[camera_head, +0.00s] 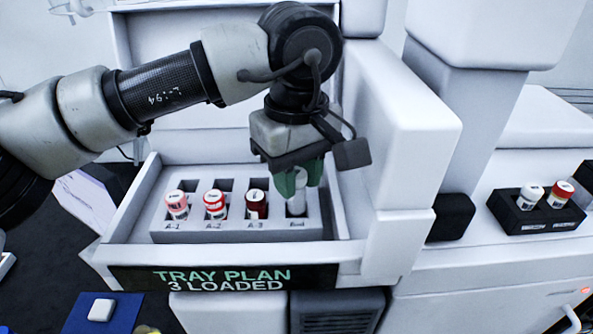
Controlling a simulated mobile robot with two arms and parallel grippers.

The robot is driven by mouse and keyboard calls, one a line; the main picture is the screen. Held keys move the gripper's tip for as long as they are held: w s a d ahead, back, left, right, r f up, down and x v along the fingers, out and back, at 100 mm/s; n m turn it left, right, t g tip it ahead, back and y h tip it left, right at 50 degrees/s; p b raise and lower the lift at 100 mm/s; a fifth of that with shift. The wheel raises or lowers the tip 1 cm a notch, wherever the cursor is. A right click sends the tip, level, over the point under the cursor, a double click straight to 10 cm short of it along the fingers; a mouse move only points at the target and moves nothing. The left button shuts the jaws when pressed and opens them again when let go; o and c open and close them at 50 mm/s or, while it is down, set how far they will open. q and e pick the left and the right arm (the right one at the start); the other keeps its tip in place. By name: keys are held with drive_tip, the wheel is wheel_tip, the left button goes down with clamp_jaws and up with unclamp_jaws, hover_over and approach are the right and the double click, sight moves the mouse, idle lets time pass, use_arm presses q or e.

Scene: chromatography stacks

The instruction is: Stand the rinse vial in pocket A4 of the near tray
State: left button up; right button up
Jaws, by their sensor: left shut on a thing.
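The near tray (166,237) is a pale block in an open drawer, with a row of pockets. Vials with red-and-white tops stand in A-1 (177,204) and A-2 (215,204). A darker red vial (256,205) stands in A-3. My left gripper (300,184), with green fingertips, points down over the row's rightmost pocket. It is shut on a whitish vial (297,204), which looks upright in that pocket's opening. I cannot tell whether it touches the bottom. The fingers hide its upper part. My right gripper is not in view.
A tall white housing (405,140) stands close to the right of my left gripper. A black rack (536,214) with two capped vials is at the far right. A sign (222,279) on the drawer front reads "TRAY PLAN 3 LOADED". A blue mat (75,312) lies at lower left.

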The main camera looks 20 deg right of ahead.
use_arm(q)
drive_tip(key=shift+f+b, duration=0.7)
drive_tip(key=shift+f, duration=0.25)
drive_tip(key=shift+f+b, duration=0.6)
drive_tip(key=shift+f, duration=0.05)
drive_tip(key=o, duration=1.4)
drive_tip(key=shift+c, duration=0.2)
